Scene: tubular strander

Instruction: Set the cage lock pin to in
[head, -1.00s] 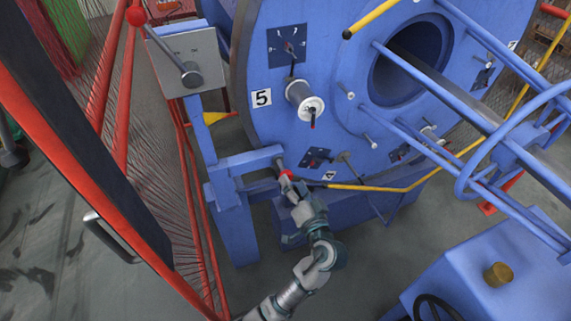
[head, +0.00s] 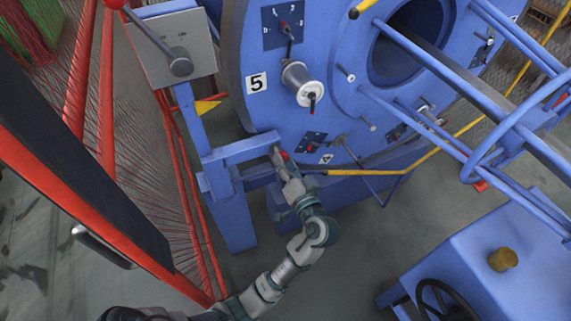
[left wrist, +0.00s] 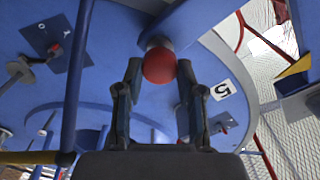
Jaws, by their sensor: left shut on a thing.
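The cage lock pin shows as a red ball knob (left wrist: 159,66) on a grey shaft in the left wrist view, at the blue bracket (head: 240,150) beside the big blue cage disc (head: 330,100). My left gripper (left wrist: 158,72) has its two fingers on either side of the red knob and is shut on it. In the head view my left gripper (head: 284,164) is at the bracket's right end, and the red knob shows only in part beside it. How deep the pin sits cannot be told. My right gripper is not in view.
A grey lever box (head: 172,48) stands at the upper left, by a red-framed mesh guard (head: 105,190). Yellow-tipped and blue bars cross the right side. A blue cabinet with a handwheel (head: 440,300) stands at the lower right. Grey floor lies between.

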